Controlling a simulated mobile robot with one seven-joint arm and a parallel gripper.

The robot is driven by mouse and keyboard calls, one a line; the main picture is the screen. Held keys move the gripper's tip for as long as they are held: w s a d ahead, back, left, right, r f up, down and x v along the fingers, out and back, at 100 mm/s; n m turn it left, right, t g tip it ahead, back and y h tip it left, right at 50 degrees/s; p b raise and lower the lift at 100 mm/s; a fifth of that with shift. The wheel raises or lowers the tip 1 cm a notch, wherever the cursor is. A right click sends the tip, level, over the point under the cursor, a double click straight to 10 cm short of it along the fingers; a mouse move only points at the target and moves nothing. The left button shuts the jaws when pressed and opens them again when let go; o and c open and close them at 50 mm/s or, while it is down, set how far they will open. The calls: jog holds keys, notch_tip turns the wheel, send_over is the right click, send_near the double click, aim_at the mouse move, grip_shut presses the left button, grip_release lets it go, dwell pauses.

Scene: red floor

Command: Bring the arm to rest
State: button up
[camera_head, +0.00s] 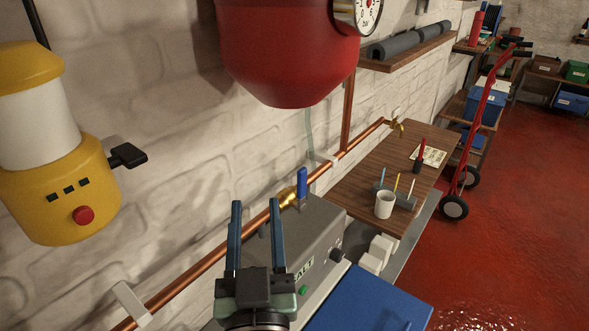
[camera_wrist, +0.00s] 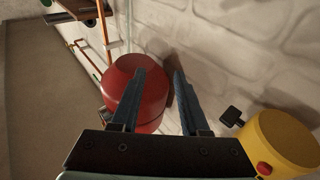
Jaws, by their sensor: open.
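My gripper (camera_head: 255,238) is at the lower middle of the head view, its two blue-grey fingers pointing up and standing apart with nothing between them. It appears in front of a grey box-shaped machine (camera_head: 318,225) with a green button; I cannot tell how far apart they are. In the wrist view my gripper (camera_wrist: 157,75) is also open and empty. Beyond its fingers show a red rounded vessel (camera_wrist: 150,78) and the pale brick wall (camera_wrist: 235,50).
A yellow and white device (camera_head: 65,190) with a red button is on the left. A copper pipe (camera_head: 190,265) runs along the wall. A wooden bench (camera_head: 350,200) holds a white mug (camera_head: 384,204). A red hand truck (camera_head: 480,130) stands right, beside open red floor (camera_head: 520,220).

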jog(key=s+d+r+t+p, duration=0.1)
jog(key=s+r+t, duration=0.1)
jog(key=r, duration=1)
jog(key=s+d+r+t+h+p, duration=0.1)
jog(key=s+d+r+t+p, duration=0.1)
jog(key=r, duration=1)
jog(key=s+d+r+m+t+h+p, duration=0.1)
jog(key=s+d+r+t, duration=0.1)
jog(key=r, duration=1)
jog(key=shift+s+r+t+p, duration=0.35)
jog(key=shift+s+t, duration=0.25)
jog(key=shift+s, duration=0.25)
